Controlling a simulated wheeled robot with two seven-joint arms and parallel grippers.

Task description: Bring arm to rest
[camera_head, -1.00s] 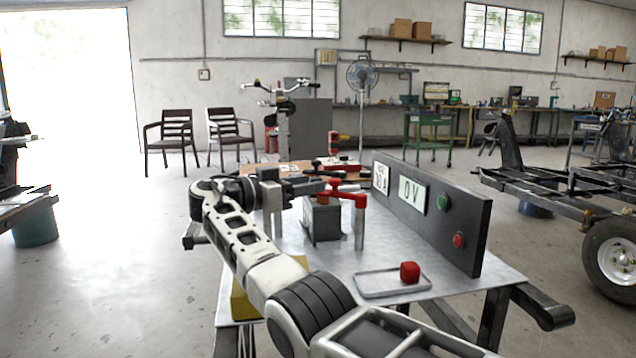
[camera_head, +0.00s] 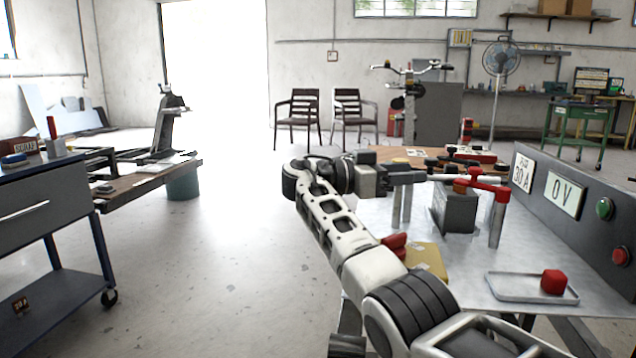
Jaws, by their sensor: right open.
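My right arm (camera_head: 340,235) comes in from the lower right and reaches up and left over the near left side of the metal table (camera_head: 375,215). Its gripper (camera_head: 416,177) points right, with its dark fingers open and apparently empty. In the picture the fingers overlap the tops of two metal posts (camera_head: 401,207); I cannot tell whether they touch. My left gripper is not in view.
A panel reading 0 V (camera_head: 565,194) borders the table's right side. A tray (camera_head: 505,287) holds a red cube (camera_head: 553,281). A yellow block (camera_head: 427,258) lies beside my forearm. A blue cart (camera_head: 50,215) stands at left. Open floor (camera_head: 215,270) lies between cart and table.

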